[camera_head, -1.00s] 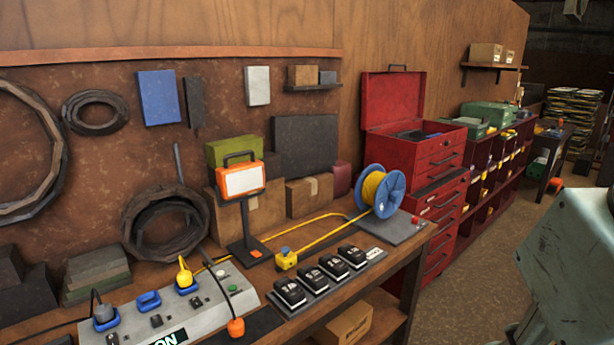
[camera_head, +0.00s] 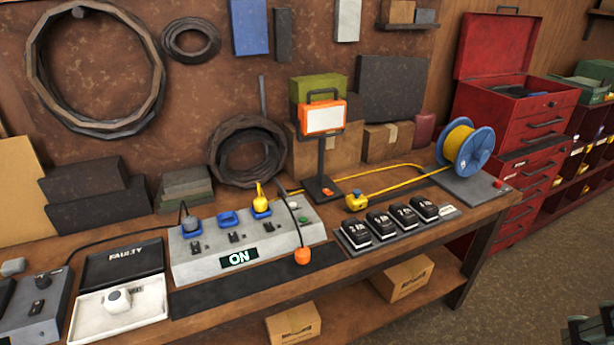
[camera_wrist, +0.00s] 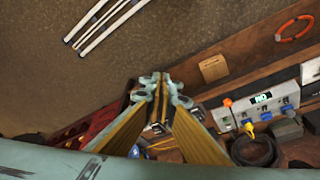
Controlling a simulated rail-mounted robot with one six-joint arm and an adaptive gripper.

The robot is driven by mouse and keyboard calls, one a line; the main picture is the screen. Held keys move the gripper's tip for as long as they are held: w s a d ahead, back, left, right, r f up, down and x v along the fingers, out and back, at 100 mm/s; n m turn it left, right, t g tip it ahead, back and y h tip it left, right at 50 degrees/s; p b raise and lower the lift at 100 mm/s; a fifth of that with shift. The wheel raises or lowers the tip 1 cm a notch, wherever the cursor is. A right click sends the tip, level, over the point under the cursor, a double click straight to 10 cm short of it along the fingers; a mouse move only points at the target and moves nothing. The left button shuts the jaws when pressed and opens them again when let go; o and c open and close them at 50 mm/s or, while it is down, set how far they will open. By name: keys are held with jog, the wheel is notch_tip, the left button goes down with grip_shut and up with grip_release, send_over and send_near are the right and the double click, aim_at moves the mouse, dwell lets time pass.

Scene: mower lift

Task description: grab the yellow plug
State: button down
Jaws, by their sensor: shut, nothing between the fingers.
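A yellow plug (camera_head: 261,201) stands upright in a blue socket of the grey power strip (camera_head: 205,263), with a lit "ON" display. It also shows in the wrist view, small, beside the strip (camera_wrist: 249,130). A second yellow piece, a block-shaped connector (camera_head: 356,201), lies on the bench at the end of the reel's yellow cable. My gripper (camera_wrist: 160,98) is shut and empty in the wrist view. The bench and the strip appear beyond it to the right, well apart from it.
A work lamp (camera_head: 322,118), blue cable reel (camera_head: 467,150), black switches (camera_head: 390,222) and a "FAULTY" tray (camera_head: 122,263) share the bench. Open floor (camera_head: 545,255) lies at right.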

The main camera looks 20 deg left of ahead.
jog(key=c, duration=2)
grip_release()
jog(key=shift+c, duration=0.2)
